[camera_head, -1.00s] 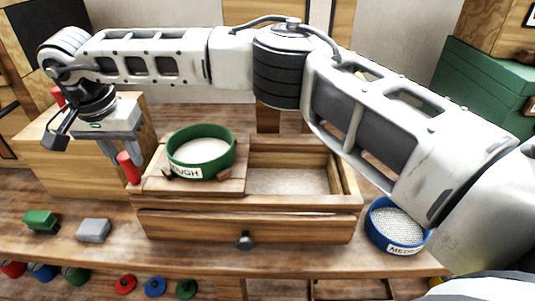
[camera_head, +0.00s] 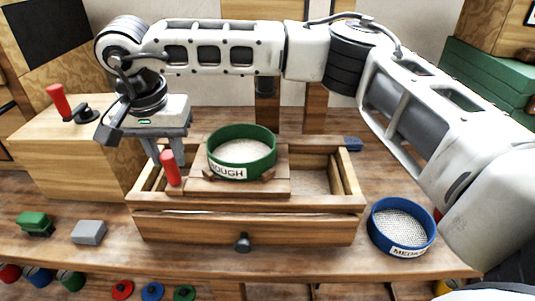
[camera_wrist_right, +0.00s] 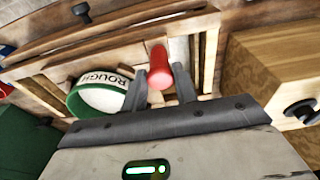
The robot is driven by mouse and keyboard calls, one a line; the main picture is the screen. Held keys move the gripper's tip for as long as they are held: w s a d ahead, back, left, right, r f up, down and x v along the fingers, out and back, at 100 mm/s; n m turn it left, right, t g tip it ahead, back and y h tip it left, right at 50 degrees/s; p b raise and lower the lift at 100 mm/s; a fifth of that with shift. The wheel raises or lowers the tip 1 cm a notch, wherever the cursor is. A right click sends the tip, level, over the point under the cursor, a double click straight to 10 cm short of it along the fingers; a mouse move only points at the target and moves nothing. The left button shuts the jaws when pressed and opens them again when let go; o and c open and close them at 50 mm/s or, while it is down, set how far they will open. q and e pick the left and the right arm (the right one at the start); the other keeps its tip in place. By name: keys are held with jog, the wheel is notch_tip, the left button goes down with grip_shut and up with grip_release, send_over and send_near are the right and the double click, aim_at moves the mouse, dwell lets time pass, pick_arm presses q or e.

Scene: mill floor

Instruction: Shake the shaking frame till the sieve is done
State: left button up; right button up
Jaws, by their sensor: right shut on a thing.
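The shaking frame (camera_head: 213,187) is a wooden carriage on top of a wooden box with a drawer (camera_head: 290,230). A green sieve (camera_head: 270,155) labelled ROUGH sits on it, with pale material inside. The sieve also shows in the right wrist view (camera_wrist_right: 98,98). My right gripper (camera_head: 167,156) reaches down at the left end and is shut on the frame's upright red handle (camera_head: 171,170). In the right wrist view the handle (camera_wrist_right: 170,68) stands between my fingers. My left gripper is not in view.
A blue sieve (camera_head: 402,228) labelled MEDIUM stands right of the box. Green (camera_head: 35,222) and grey (camera_head: 89,232) blocks lie at the front left.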

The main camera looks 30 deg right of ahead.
jog(key=w+a+p, duration=0.1)
jog(key=a, duration=0.1)
jog(key=w+a, duration=0.2)
jog(key=a, duration=0.1)
jog(key=w+a+p, duration=0.1)
jog(key=w+a, duration=0.1)
jog(key=shift+a+r+p, duration=0.1)
jog(key=shift+a+p, duration=0.15)
jog(key=shift+p, duration=0.05)
jog(key=shift+w+a, duration=0.15)
jog(key=shift+s+d, duration=0.25)
jog(key=shift+d, duration=0.25)
jog(key=s+d, duration=0.1)
jog(key=d, duration=0.1)
jog(key=s+d+b, duration=0.1)
jog(key=s+d, duration=0.1)
jog(key=s+d+b, duration=0.1)
jog(key=s+d, duration=0.1)
jog(key=d, duration=0.1)
